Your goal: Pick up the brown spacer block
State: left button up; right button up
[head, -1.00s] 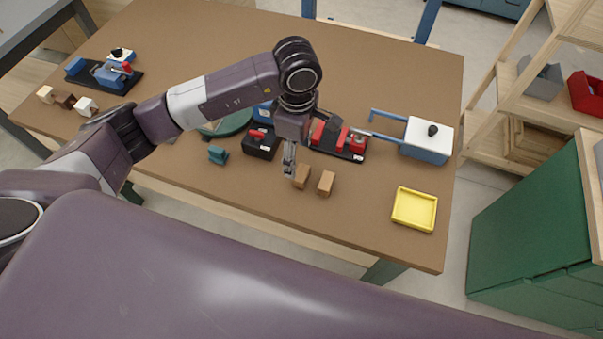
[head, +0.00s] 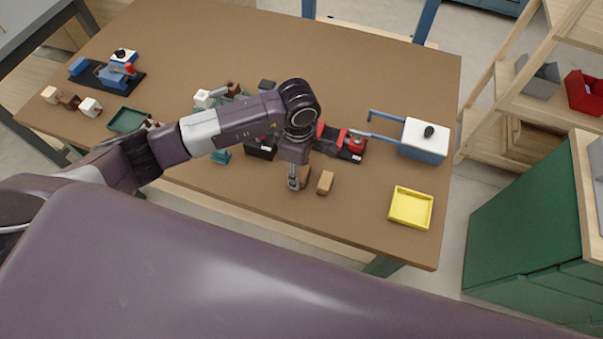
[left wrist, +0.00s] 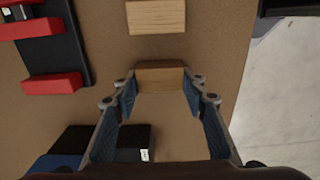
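Two small brown wooden blocks lie on the brown table. The nearer one to my gripper (head: 305,174) is partly hidden behind the fingers in the head view; the other block (head: 325,182) lies just to its right. My left gripper (head: 294,182) points down at the first block. In the left wrist view the gripper (left wrist: 160,90) is open, with a finger on each side of the first block (left wrist: 160,76). I cannot tell whether the fingers touch it. The second block (left wrist: 156,16) lies farther up. My right gripper is not in view.
A yellow tray (head: 410,208) sits to the right. A black fixture with red parts (head: 342,141) and a blue-and-white box with handles (head: 424,140) stand behind the blocks. A black box (head: 262,150) is left of the gripper. The front strip of table is clear.

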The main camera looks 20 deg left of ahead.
pick_arm(q)
jog(key=c, duration=0.5)
